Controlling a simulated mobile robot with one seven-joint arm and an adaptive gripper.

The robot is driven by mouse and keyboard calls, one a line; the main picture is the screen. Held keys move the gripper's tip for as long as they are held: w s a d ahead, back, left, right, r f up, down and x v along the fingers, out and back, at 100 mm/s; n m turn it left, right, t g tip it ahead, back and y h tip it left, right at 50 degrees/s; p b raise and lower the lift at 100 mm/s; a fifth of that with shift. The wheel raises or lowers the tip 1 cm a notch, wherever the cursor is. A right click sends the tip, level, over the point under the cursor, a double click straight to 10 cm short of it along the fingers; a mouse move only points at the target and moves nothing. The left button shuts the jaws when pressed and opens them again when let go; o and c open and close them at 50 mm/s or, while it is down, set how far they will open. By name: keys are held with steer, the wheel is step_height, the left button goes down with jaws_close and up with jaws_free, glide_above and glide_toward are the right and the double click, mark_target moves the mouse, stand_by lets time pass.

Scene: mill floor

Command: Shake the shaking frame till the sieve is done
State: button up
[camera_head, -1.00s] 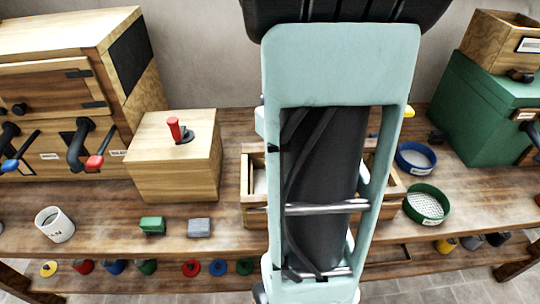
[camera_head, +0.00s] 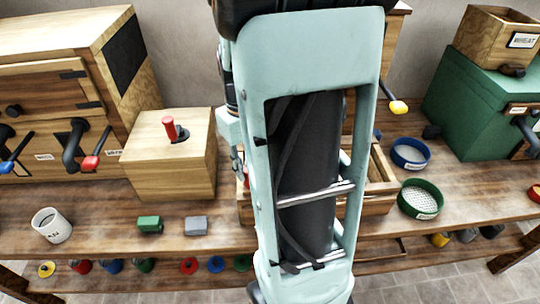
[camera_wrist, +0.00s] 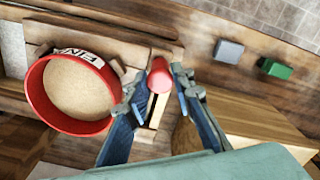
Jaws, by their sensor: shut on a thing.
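The shaking frame is a wooden tray-like frame (camera_head: 377,203) on the bench, largely hidden behind my arm in the head view. In the wrist view a red sieve labelled FINE (camera_wrist: 106,84) sits among the frame's wooden bars. A flat layer of tan meal (camera_wrist: 80,87) covers its bottom. A red handle (camera_wrist: 160,76) stands beside the sieve, at the frame. My gripper (camera_wrist: 157,83) is shut on this red handle, one finger on each side. In the head view the gripper is mostly hidden by my arm.
A wooden box with a red lever (camera_head: 170,130) stands left of the frame. A blue sieve (camera_head: 411,154) and a green sieve (camera_head: 421,199) lie close to its right. A green block (camera_head: 150,224), a grey block (camera_head: 196,225) and a white mug (camera_head: 51,225) are at the front left.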

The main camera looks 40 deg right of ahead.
steer(key=shift+w+a, duration=0.7)
steer(key=shift+a, duration=0.3)
steer(key=shift+w+a, duration=0.65)
steer(key=shift+a, duration=0.3)
steer(key=o, duration=1)
steer(key=shift+w+a, duration=0.1)
steer(key=shift+a, duration=0.05)
steer(key=shift+o, duration=0.2)
steer(key=shift+r+p, duration=0.15)
steer(key=shift+p, duration=0.2)
step_height(320, 180, up, 9)
steer(key=p, duration=0.6)
steer(key=shift+p, duration=0.4)
steer(key=shift+f, duration=0.2)
